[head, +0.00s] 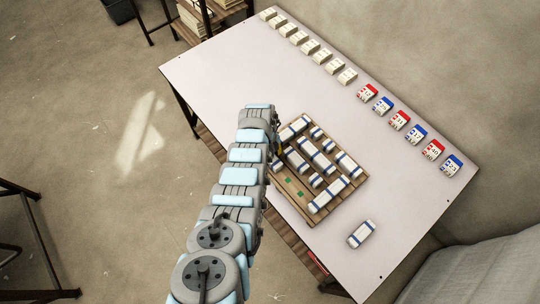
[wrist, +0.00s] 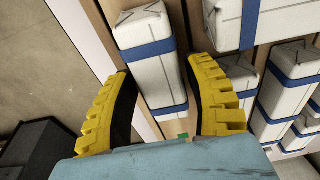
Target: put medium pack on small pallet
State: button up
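The wooden pallet (head: 276,197) lies on the table, holding several white packs with blue bands in different sizes. Bare boards with green marks (head: 288,181) show at its near left part. One white pack with blue bands (head: 361,233) lies alone on the table, right of the pallet. In the head view my gripper is mostly hidden behind my arm at the pallet's left edge. In the wrist view my gripper (wrist: 165,85) has its yellow fingers apart on either side of a banded pack (wrist: 147,62). A gap shows between the pack and the right finger.
Cream boxes (head: 311,46) and red and blue numbered boxes (head: 400,120) line the table's far edge. The table (head: 225,75) is clear at upper left and around the lone pack. A shelf (head: 188,32) stands beyond the table's far left edge. Neighbouring packs (wrist: 285,75) sit right of my gripper.

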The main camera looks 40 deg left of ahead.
jog(key=shift+w+a+r, duration=0.1)
jog(key=shift+a+r, duration=0.1)
jog(key=shift+r, duration=0.95)
jog(key=shift+a+r, duration=0.2)
jog(key=shift+r, duration=0.95)
notch_tip(320, 180, up, 8)
jog(key=shift+a+f, duration=0.25)
jog(key=shift+a, duration=0.2)
